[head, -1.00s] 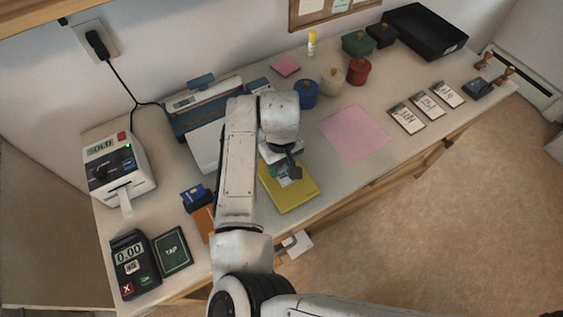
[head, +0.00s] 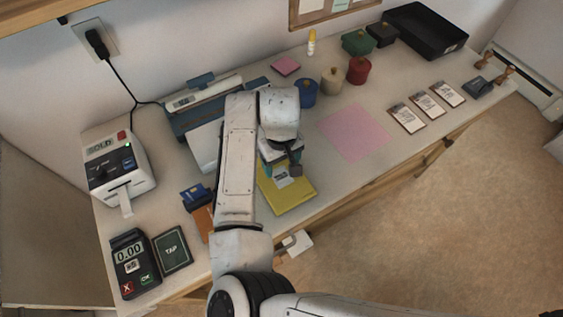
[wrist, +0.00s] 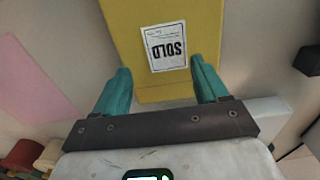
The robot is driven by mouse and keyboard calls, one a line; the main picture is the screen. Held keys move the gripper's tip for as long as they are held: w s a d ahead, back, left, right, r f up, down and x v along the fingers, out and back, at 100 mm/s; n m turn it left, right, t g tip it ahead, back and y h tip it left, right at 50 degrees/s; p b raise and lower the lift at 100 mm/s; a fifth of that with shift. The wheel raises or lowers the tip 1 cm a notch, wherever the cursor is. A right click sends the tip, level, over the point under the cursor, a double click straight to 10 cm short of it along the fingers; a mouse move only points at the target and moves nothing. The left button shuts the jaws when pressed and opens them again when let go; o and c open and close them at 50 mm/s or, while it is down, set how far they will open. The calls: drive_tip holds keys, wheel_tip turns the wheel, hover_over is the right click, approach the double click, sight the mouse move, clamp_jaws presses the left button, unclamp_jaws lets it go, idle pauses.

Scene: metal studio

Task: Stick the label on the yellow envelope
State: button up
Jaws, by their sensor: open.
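The yellow envelope (head: 290,197) lies flat on the bench near its front edge, partly hidden in the head view by my arm. It also shows in the wrist view (wrist: 196,20). A white label (wrist: 167,48) printed SOLD lies flat on the envelope; a part of it shows in the head view (head: 281,181). My gripper (wrist: 160,78) is open and empty, its two teal fingers spread wide with the label's lower end in line with the gap between them. In the head view my gripper (head: 290,172) is over the envelope's back part.
A label printer (head: 118,168) showing SOLD stands at the left, a paper strip at its front. A card terminal (head: 131,262) and a TAP pad (head: 172,250) are in front. A pink sheet (head: 354,132) and several lidded pots stand right of my arm.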

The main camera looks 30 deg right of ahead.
wheel_tip(320, 180, up, 10)
idle(0.4)
clamp_jaws()
idle(0.6)
idle(0.5)
drive_tip(key=shift+f, duration=0.2)
drive_tip(key=shift+s+a+f, duration=0.2)
drive_tip(key=shift+s+f, duration=0.1)
drive_tip(key=shift+f, duration=0.65)
drive_tip(key=shift+s+a+f, duration=0.15)
drive_tip(key=shift+s+f, duration=0.15)
drive_tip(key=shift+f, duration=0.7)
drive_tip(key=shift+s+a+f, duration=0.2)
drive_tip(key=shift+s+f, duration=0.1)
drive_tip(key=shift+f, duration=0.65)
drive_tip(key=shift+f+b, duration=1.4)
drive_tip(key=shift+f, duration=0.9)
wheel_tip(320, 180, up, 6)
drive_tip(key=p, duration=0.6)
